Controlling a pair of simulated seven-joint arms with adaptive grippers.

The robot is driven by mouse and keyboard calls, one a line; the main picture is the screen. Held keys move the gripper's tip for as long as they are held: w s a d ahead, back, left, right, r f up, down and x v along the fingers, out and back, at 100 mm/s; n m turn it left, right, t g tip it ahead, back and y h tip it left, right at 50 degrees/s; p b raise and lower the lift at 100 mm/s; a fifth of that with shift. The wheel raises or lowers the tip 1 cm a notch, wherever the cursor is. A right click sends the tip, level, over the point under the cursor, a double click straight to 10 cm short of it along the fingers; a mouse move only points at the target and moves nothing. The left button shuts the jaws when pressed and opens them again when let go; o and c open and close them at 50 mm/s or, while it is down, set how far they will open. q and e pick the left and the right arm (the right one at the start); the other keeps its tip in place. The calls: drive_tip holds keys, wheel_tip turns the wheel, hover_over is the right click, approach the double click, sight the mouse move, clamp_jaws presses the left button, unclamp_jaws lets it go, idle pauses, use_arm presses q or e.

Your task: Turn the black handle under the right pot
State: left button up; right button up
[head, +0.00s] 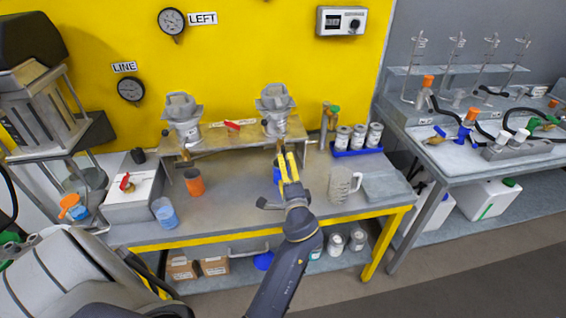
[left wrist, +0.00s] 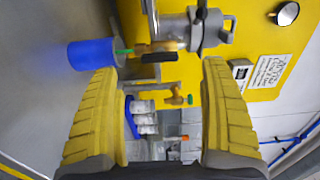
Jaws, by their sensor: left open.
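The right pot (head: 274,108) is a grey metal vessel on the raised shelf; its lower part shows at the top of the left wrist view (left wrist: 208,32). Below it is a brass valve with a black handle (left wrist: 158,57), and a blue cup (left wrist: 92,54) stands close by. In the head view the cup (head: 276,176) is partly behind my left gripper (head: 287,156). That gripper has yellow fingers, is open and empty, and reaches up just below the right pot. The black handle lies ahead, between the fingertips in the wrist view, apparently untouched. In the head view the fingers largely hide it.
The left pot (head: 184,120) stands on the same shelf, with a red lever (head: 232,126) between the pots. An orange cup (head: 194,182), a clear jug (head: 343,184) and a blue tray (head: 357,151) with white jars are on the table. The front middle of the table is fairly clear.

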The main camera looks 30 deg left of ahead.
use_arm(q)
drive_tip(key=shift+v, duration=1.5)
drive_tip(key=s+d+f+n+g+h, duration=0.1)
drive_tip(key=s+f+g+h, duration=0.15)
drive_tip(key=s+f, duration=0.45)
drive_tip(key=s+f+g+h, duration=0.2)
drive_tip(key=s+f+h, duration=0.15)
drive_tip(key=s, duration=0.85)
drive_tip(key=s+d+f+n+g+h, duration=0.1)
drive_tip(key=s+f+g+h, duration=0.1)
drive_tip(key=s+f, duration=0.5)
drive_tip(key=s+d+f+g+h, duration=0.1)
drive_tip(key=s+d+f, duration=0.15)
drive_tip(key=f, duration=1.25)
drive_tip(key=s+d+f+g+h, duration=0.1)
drive_tip(key=s+d+f+h, duration=0.15)
drive_tip(key=f, duration=1.25)
drive_tip(key=s+f+n+g, duration=0.3)
drive_tip(key=s+f, duration=1.7)
drive_tip(key=s, duration=0.1)
drive_tip(key=shift+d+f+h, duration=0.15)
drive_tip(key=shift+d+h, duration=0.1)
drive_tip(key=shift+h, duration=0.1)
